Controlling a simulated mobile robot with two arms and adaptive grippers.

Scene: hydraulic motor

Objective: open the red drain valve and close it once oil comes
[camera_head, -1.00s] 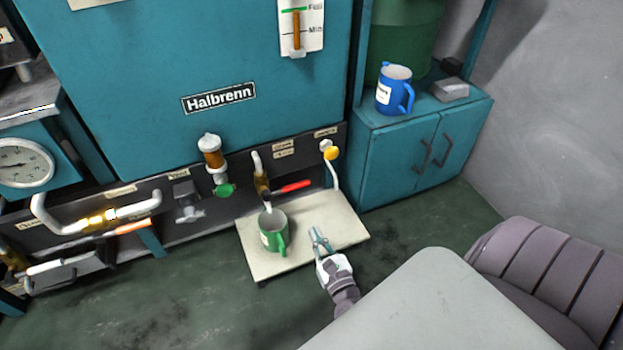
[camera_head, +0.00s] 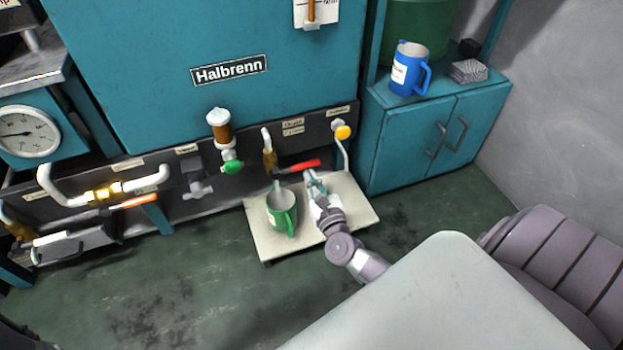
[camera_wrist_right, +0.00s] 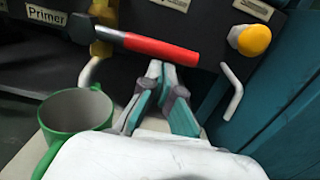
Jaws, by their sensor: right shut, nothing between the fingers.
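The red drain valve handle (camera_head: 298,167) sticks out to the right from a brass valve (camera_head: 270,160) low on the machine's dark panel. In the right wrist view the red handle (camera_wrist_right: 160,50) lies level, just beyond my fingertips. My right gripper (camera_head: 310,176) is shut and empty, just below the handle; it also shows in the right wrist view (camera_wrist_right: 161,68). Whether the fingertips touch the handle I cannot tell. A green mug (camera_head: 283,212) stands on the pale tray (camera_head: 350,207) under the valve's spout; it also shows in the wrist view (camera_wrist_right: 75,112). My left gripper is not in view.
A yellow knob (camera_head: 343,132) with a white pipe is right of the handle. A green-handled valve (camera_head: 232,167) is to the left. A blue jug (camera_head: 408,70) stands on the teal cabinet (camera_head: 420,135). Floor in front is clear.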

